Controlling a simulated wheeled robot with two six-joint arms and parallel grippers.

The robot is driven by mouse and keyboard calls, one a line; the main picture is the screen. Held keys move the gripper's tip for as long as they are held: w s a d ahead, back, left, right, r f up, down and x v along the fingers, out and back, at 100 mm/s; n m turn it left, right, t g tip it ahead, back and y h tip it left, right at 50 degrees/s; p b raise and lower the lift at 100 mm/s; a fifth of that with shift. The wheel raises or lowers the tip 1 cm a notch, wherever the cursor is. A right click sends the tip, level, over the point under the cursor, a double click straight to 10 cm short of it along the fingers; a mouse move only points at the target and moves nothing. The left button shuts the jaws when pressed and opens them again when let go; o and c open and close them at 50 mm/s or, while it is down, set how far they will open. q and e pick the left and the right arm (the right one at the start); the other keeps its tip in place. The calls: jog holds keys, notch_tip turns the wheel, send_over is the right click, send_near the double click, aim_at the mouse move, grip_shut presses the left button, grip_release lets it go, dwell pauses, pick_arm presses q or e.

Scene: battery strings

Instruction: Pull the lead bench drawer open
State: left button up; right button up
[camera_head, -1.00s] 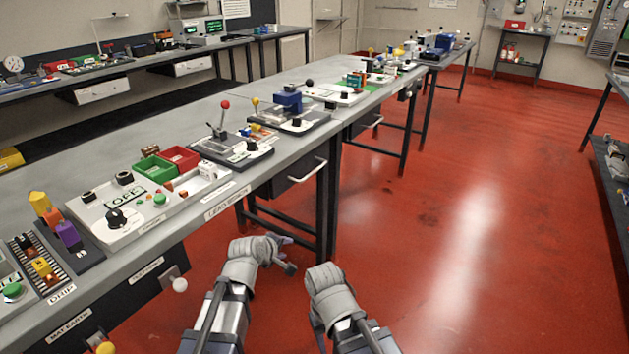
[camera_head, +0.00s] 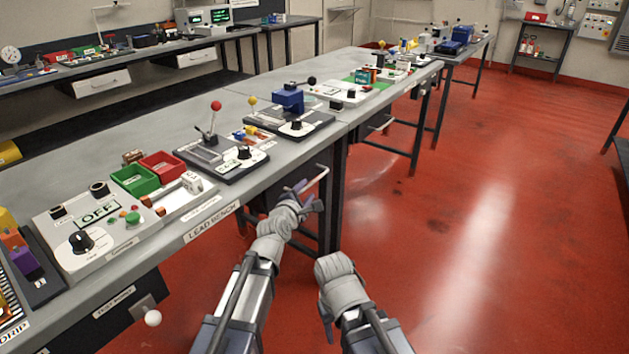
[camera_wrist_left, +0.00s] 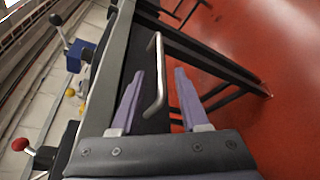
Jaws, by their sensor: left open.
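The lead bench (camera_head: 226,200) runs across the left of the head view, its name on a front label. Its dark drawer (camera_wrist_left: 137,58) sits under the top and looks closed. The pale bar handle (camera_head: 320,178) stands out from the drawer front. My left gripper (camera_head: 308,191) is at the handle, open, with purple fingers. In the left wrist view the handle (camera_wrist_left: 157,75) appears between the two fingers (camera_wrist_left: 160,72), nearer the left one; I cannot tell whether either touches it.
A control panel (camera_head: 100,235), a green bin (camera_head: 135,180), a red bin (camera_head: 163,165) and a red-knobbed lever unit (camera_head: 218,152) stand on the bench. A dark table leg (camera_wrist_left: 225,65) is beside the handle. The red floor (camera_head: 460,250) is open to the right.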

aim_at(312, 184)
pick_arm(q)
jog(key=b+x, duration=0.1)
jog(key=x, duration=0.7)
jog(key=shift+b, duration=0.3)
jog(key=shift+s, duration=0.1)
grip_shut()
dwell(1.0)
